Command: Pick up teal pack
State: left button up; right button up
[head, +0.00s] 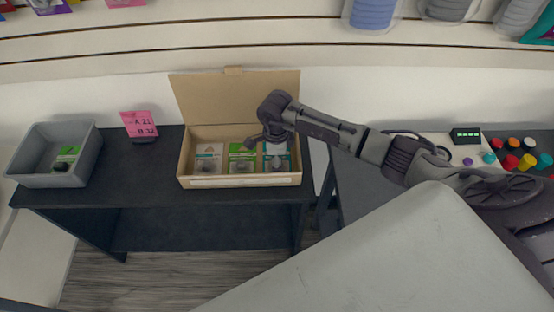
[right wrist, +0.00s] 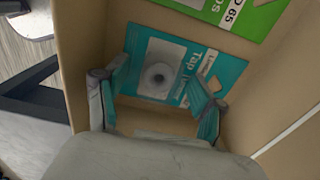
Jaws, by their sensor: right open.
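The teal pack (right wrist: 180,65) is a teal card with a pale round item and the word "Tap", seen in the right wrist view inside the cardboard box (right wrist: 84,50). In the head view, the pack (head: 285,165) is at the box's right end, partly covered by my gripper. My right gripper (right wrist: 158,100) is open, with one finger at each side of the pack's lower part. No grip on the pack shows; whether the fingertips touch it I cannot tell. In the head view, this gripper (head: 275,153) reaches down into the box. My left gripper is not in view.
The open box (head: 240,181) on a dark table (head: 150,198) also holds a green pack (head: 242,152) and another pack (head: 208,152). Left are a pink sign (head: 138,123) and a grey bin (head: 35,178).

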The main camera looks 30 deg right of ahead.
jog(key=c, duration=1.3)
jog(key=shift+o, duration=0.2)
notch_tip(320, 180, up, 10)
jog(key=shift+r+b, duration=0.1)
jog(key=shift+b, duration=0.65)
